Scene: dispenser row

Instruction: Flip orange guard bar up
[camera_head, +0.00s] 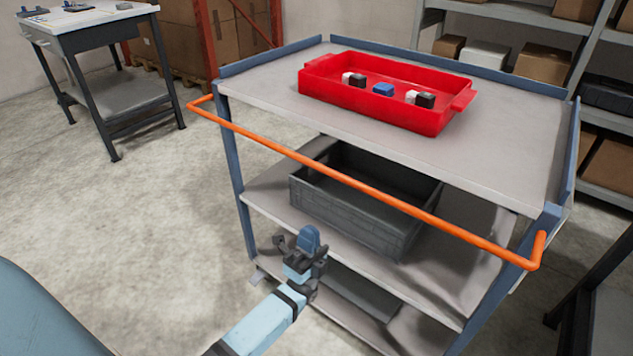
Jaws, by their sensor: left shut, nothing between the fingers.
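The orange guard bar (380,194) runs across the front of a grey, blue-framed cart (430,150). Its bent ends meet the cart's two front corner posts. The bar hangs across the front at about the level of the top shelf or slightly below. My left gripper (309,239) is shut and empty. It appears below the bar in the picture, in front of the cart's lower shelves, with a visible gap between it and the bar. My right gripper is not in view.
A red tray (385,113) with several small black, white and blue items sits on the top shelf. A grey crate (345,213) stands on the middle shelf. A workbench (95,30) stands at the back left. Open floor (130,210) lies left of the cart.

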